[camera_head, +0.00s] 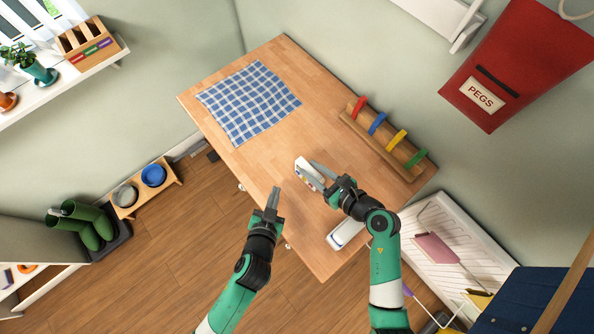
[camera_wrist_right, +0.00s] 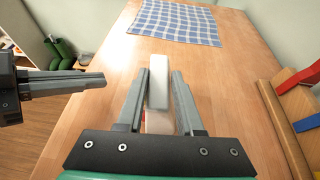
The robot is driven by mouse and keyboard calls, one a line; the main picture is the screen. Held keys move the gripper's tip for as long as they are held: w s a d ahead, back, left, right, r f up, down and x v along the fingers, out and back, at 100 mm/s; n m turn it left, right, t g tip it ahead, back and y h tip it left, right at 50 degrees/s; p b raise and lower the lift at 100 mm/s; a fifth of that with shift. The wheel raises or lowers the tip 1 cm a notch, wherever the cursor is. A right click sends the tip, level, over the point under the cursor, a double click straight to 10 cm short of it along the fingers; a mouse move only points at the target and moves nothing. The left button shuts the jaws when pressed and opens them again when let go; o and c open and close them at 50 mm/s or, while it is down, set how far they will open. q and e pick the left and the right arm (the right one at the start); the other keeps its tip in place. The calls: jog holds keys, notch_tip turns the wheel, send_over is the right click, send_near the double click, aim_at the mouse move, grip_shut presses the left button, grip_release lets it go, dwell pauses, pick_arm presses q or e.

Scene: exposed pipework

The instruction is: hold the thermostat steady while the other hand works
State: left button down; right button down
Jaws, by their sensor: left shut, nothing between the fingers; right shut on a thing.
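In the right wrist view the thermostat (camera_wrist_right: 158,82) stands between the two fingers, with a reddish part low down, mostly hidden. I cannot tell if its underside touches the table.
A blue checked cloth (camera_head: 248,101) lies at the table's far end. A wooden rack with coloured pegs (camera_head: 385,138) runs along the right edge. A white tray-like object (camera_head: 346,234) lies near the front edge, by my right arm. The table's middle is clear.

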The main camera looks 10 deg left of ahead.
jog(key=shift+f, duration=0.15)
jog(key=shift+c, duration=2.3)
grip_release()
pick_arm(q)
jog(key=shift+s, duration=0.1)
pick_arm(e)
jog(key=v, duration=1.2)
jog(key=shift+r, duration=0.2)
